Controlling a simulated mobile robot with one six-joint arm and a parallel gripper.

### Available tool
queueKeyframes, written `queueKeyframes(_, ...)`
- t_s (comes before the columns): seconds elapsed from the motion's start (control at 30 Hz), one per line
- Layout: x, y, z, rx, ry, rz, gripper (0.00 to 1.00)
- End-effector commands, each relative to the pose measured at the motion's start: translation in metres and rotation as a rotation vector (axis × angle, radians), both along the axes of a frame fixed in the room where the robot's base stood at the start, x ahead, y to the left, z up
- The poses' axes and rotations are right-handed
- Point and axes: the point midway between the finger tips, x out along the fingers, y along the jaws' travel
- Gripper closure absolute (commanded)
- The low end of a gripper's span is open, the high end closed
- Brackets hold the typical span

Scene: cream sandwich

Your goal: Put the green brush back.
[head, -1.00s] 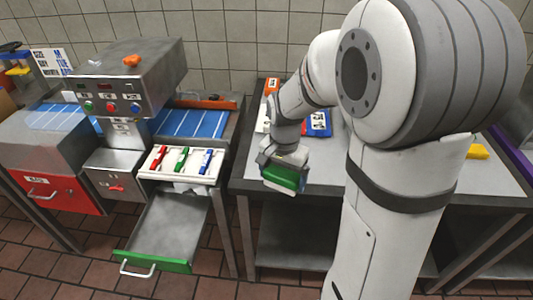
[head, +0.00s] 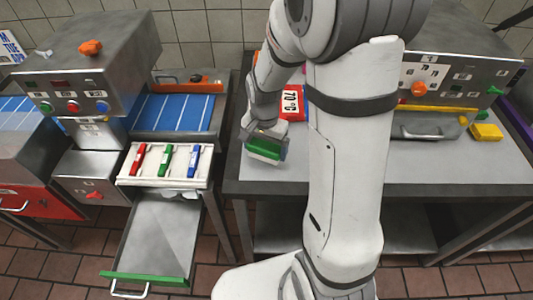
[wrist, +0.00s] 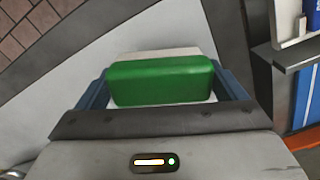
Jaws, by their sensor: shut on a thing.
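The green brush (wrist: 162,80) is a green block with a pale part behind it, held between my gripper's blue-grey fingers in the wrist view. In the head view my gripper (head: 266,147) is shut on the green brush (head: 264,149) over the left end of the grey table (head: 420,170). It looks a little above the tabletop, but the gap is hard to judge. Part of the brush is hidden by the fingers.
An open, empty-looking drawer (head: 155,232) with a green front juts out at lower left. Above it a white tray (head: 123,178) holds red, green and blue slim items. A machine (head: 85,65) with buttons stands behind. A yellow block (head: 487,132) lies on the table at right.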

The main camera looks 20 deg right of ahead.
Motion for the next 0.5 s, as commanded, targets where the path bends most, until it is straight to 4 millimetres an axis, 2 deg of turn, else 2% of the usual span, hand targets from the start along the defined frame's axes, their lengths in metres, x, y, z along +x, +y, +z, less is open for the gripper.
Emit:
queueKeyframes(0.23, -0.001, -0.001, -0.033, 0.000, 0.004, -0.002, 0.31)
queueKeyframes(0.5, 0.000, -0.001, -0.038, 0.000, 0.000, -0.002, 0.31)
